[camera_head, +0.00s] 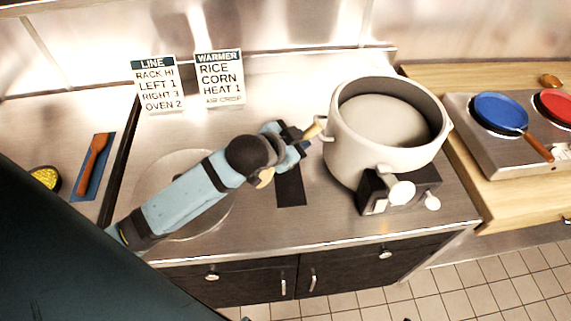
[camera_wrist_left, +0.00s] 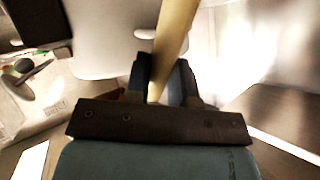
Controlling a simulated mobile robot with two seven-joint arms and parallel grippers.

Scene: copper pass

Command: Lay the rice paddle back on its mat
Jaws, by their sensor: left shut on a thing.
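The rice paddle (camera_head: 314,130) is pale wood and mostly hidden by my left gripper in the head view. My left gripper (camera_head: 298,140) is shut on it, just left of the pot's side handle. In the left wrist view the pale paddle (camera_wrist_left: 176,32) runs up from between the two fingers (camera_wrist_left: 165,85). A tan piece also shows below my wrist; I cannot tell if it belongs to the paddle. A narrow dark mat (camera_head: 291,190) lies bare on the steel counter, just below the gripper in the picture. My right gripper is not in view.
A big pale pot (camera_head: 350,150) stands on a warmer base (camera_head: 425,190) right of the gripper. A round plate (camera_head: 150,180) lies under my left arm. A brown spatula (camera_head: 96,155) lies on a blue mat (camera_head: 84,187) at left. Two signs (camera_head: 218,80) stand behind.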

